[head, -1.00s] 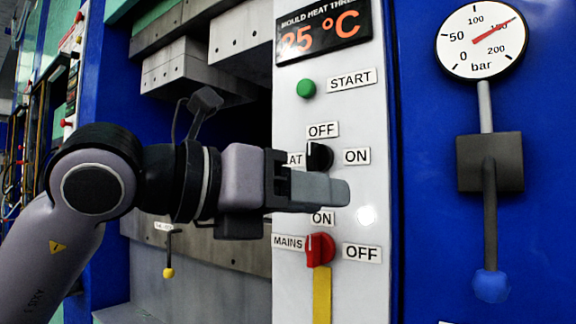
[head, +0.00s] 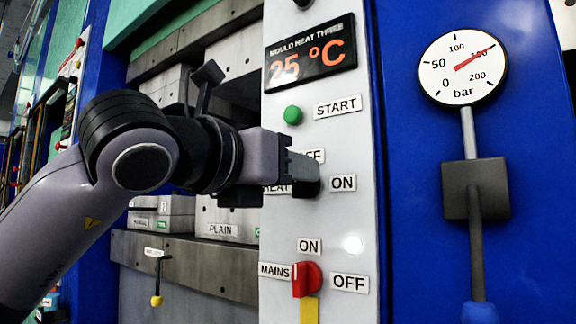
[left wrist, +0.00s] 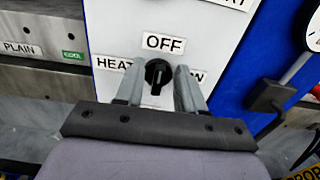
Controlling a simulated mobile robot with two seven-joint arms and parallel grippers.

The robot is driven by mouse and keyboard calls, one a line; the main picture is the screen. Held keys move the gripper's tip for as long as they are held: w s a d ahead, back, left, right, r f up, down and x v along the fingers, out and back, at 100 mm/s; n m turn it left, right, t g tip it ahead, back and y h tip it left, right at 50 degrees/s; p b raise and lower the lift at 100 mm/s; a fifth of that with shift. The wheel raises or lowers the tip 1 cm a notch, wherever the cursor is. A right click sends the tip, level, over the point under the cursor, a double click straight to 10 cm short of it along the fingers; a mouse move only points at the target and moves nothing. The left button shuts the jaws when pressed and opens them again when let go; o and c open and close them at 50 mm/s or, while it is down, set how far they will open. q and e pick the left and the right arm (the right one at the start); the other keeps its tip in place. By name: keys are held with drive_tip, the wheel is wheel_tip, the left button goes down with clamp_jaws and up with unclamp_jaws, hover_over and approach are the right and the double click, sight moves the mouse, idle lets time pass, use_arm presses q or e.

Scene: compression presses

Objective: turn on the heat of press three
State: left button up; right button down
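The black heat knob (left wrist: 158,70) sits on press three's white panel, between the labels HEAT and ON and under OFF. In the left wrist view its grip ridge stands roughly upright, towards OFF. My left gripper (head: 305,170) is at the knob in the head view and hides most of it. In the left wrist view its two grey fingers stand apart on either side of the knob, with gaps visible. The display (head: 310,55) reads MOULD HEAT THREE, 25 °C. My right gripper is not in view.
A green START button (head: 293,115) is above the knob. A red MAINS switch (head: 307,279) and a bright white lamp (head: 353,244) are below. A pressure gauge (head: 463,68) and a blue-knobbed lever (head: 477,250) are to the right.

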use_arm(q)
drive_tip(key=shift+c, duration=0.3)
clamp_jaws()
drive_tip(key=shift+f+m, duration=0.1)
drive_tip(key=shift+m, duration=0.3)
drive_tip(key=m+b, duration=0.1)
drive_tip(key=m, duration=0.4)
drive_tip(key=d+f+m+b, duration=0.1)
drive_tip(key=m, duration=0.5)
drive_tip(key=m+b, duration=0.1)
drive_tip(key=m, duration=0.5)
drive_tip(key=shift+s+d+f+b, duration=0.15)
drive_tip(key=shift+s+f+b, duration=0.05)
drive_tip(key=shift+s+b, duration=0.15)
